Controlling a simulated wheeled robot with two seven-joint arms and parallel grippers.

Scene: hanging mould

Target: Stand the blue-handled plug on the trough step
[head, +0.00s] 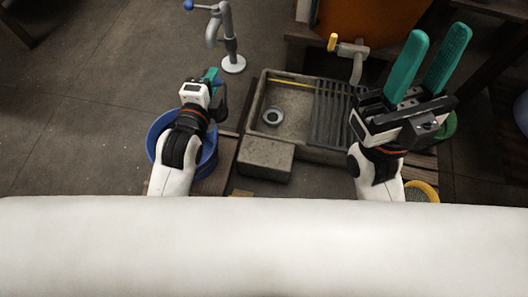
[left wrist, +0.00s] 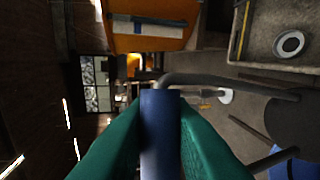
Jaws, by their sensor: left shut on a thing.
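My left gripper (head: 212,74) is at the left of the trough, above the blue tub's far rim. In the left wrist view its teal fingers (left wrist: 160,140) are shut on a blue cylindrical handle (left wrist: 160,125), which I take as the plug's. The plug's other end is not clear in either view. The stone trough (head: 258,92) stands in the middle, with the grey block step (head: 265,158) at its near left corner. The step's top looks bare. My right gripper (head: 438,36) is open and empty, raised over the trough's right end.
A grey drain ring (head: 274,116) lies in the trough, beside dark ribs (head: 335,112). A blue tub (head: 157,130) stands left. A blue-handled standpipe (head: 229,45) and a yellow-handled tap (head: 350,50) stand behind. A green bucket (head: 449,126) and yellow basket (head: 423,190) are right.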

